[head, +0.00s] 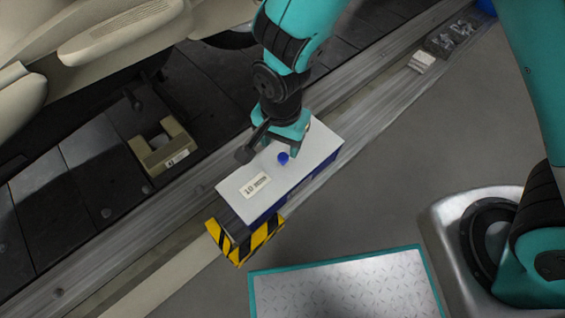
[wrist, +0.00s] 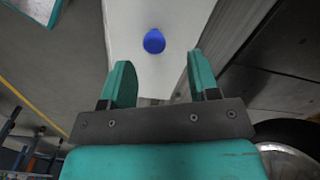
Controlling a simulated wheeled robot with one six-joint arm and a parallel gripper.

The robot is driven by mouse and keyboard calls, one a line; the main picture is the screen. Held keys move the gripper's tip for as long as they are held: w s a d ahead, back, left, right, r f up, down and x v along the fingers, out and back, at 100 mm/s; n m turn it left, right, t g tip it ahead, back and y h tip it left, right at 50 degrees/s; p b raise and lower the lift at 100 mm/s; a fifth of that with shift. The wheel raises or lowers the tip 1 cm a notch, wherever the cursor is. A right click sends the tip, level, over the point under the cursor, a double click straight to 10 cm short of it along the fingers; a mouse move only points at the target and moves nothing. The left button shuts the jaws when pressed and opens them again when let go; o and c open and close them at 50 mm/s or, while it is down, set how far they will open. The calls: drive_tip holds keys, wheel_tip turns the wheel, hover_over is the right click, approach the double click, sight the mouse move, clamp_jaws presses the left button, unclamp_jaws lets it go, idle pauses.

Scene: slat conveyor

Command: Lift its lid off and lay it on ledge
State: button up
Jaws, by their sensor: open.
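A blue box (head: 267,215) with a flat white lid (head: 310,160) sits on the metal ledge (head: 371,117) beside the conveyor. A small round blue knob (head: 283,158) stands on the lid, with a printed label (head: 255,185) to its left. My gripper (head: 281,147) is over the lid, close to the knob. In the wrist view my two teal fingers (wrist: 163,82) are apart, and the knob (wrist: 154,41) shows beyond their tips, with nothing between them. The lid (wrist: 181,22) lies flat on the box. The exact gap between fingertips and lid is unclear.
A yellow-black striped stop (head: 258,238) is at the box's near end. A beige bracket (head: 161,147) lies on the dark slats (head: 66,170). A car body (head: 70,45) is at upper left. Small parts (head: 421,62) sit along the ledge at upper right.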

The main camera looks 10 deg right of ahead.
sight(283, 156)
drive_tip(key=f, duration=0.1)
drive_tip(key=f+b, duration=0.1)
drive_tip(key=f, duration=0.1)
drive_tip(key=f+b, duration=0.1)
drive_tip(key=f, duration=0.1)
drive_tip(key=shift+s+d, duration=0.15)
drive_tip(key=shift+s, duration=0.15)
drive_tip(key=shift+r, duration=0.15)
drive_tip(key=c, duration=1)
